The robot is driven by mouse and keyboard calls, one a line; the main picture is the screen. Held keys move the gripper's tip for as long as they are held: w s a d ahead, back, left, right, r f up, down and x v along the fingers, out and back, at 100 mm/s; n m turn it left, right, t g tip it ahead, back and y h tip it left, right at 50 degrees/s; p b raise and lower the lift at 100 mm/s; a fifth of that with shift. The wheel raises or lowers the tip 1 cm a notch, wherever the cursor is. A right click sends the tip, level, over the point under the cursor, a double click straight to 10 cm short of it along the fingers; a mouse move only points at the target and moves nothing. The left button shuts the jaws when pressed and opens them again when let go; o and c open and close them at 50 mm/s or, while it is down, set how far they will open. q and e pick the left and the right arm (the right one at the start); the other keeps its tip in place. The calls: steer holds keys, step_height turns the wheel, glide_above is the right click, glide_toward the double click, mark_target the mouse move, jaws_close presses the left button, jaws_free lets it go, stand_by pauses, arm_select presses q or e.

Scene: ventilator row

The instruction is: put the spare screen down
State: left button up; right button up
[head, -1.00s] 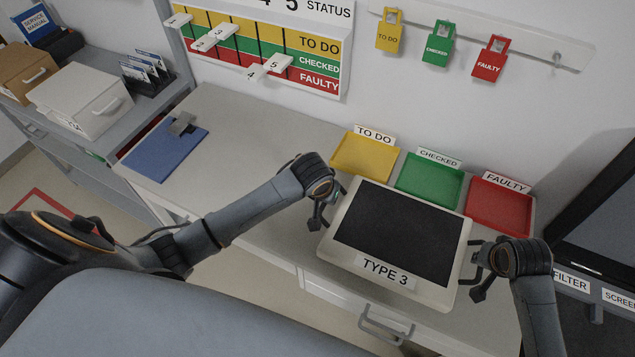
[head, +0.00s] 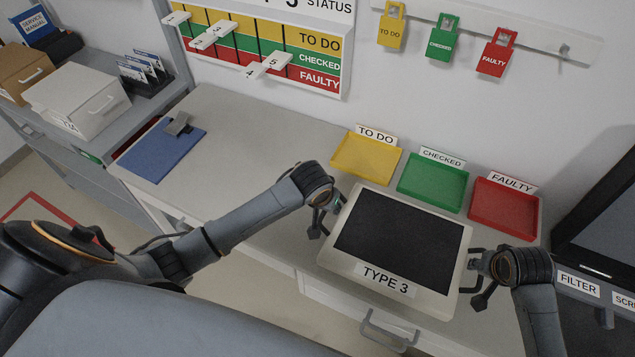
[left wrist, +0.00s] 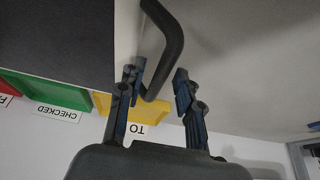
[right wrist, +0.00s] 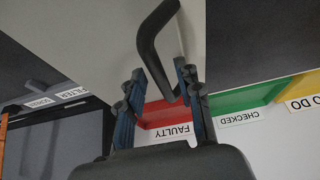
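The spare screen (head: 402,240), a pale flat unit with a dark panel and a "TYPE 3" label, lies face up at the front of the grey desk (head: 262,140), its near edge covering the desk's front edge in the head view. My left gripper (head: 322,214) is at its left side; in the left wrist view the fingers (left wrist: 158,86) stand apart on either side of the dark side handle (left wrist: 168,50). My right gripper (head: 482,284) is at its right side, fingers (right wrist: 163,82) also apart around the other handle (right wrist: 152,45). The screen's underside is hidden.
Yellow (head: 367,158), green (head: 432,184) and red (head: 505,209) trays stand right behind the screen. A blue clipboard (head: 158,150) lies on the left of the desk, with clear desktop between. A dark monitor (head: 605,215) stands at the right.

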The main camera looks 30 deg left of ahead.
steer(key=shift+a, duration=0.1)
steer(key=shift+s+r, duration=0.15)
steer(key=shift+r, duration=0.4)
arm_select(q)
steer(key=v, duration=1.2)
arm_select(e)
steer(key=v, duration=1)
steer(key=shift+s+r, duration=0.25)
steer(key=shift+r, duration=0.1)
steer(key=shift+f, duration=0.1)
